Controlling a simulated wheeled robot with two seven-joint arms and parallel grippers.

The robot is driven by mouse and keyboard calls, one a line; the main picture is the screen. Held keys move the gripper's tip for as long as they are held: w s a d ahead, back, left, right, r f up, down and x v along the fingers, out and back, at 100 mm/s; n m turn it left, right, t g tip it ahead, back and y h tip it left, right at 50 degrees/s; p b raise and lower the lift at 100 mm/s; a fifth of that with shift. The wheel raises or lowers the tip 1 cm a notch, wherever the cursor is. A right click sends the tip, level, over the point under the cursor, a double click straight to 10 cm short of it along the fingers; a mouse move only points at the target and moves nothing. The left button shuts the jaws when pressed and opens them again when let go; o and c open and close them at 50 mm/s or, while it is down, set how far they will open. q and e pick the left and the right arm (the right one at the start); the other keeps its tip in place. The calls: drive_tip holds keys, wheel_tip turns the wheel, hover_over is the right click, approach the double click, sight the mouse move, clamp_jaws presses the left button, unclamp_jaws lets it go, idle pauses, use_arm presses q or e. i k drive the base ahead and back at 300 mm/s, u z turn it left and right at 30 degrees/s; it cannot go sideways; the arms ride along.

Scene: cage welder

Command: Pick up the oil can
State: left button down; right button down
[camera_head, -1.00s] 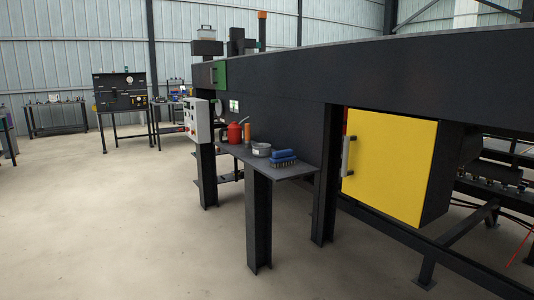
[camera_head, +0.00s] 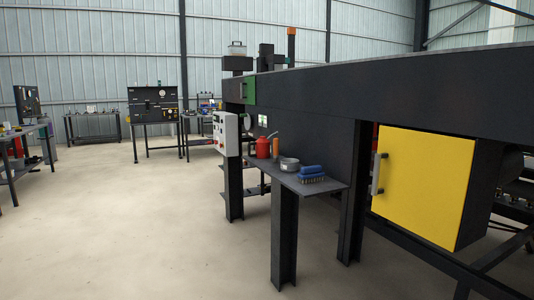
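The red oil can (camera_head: 263,148) stands upright on a small dark shelf (camera_head: 318,187) on the side of the big black machine. A thin spout appears to rise from it to the right. An orange cylinder (camera_head: 276,146) stands close to its right, and a grey metal bowl (camera_head: 289,164) sits further right. Neither of my grippers shows in the head view, and the can is well ahead of me.
A blue brush (camera_head: 311,173) lies at the shelf's near end. A grey control box (camera_head: 225,134) hangs left of the can. A yellow door (camera_head: 421,185) is on the right. Black legs (camera_head: 284,238) stand under the shelf. Open concrete floor (camera_head: 130,225) lies to the left.

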sight(263, 145)
drive_tip(key=u, duration=0.2)
drive_tip(key=i, duration=1.4)
drive_tip(key=u, duration=0.15)
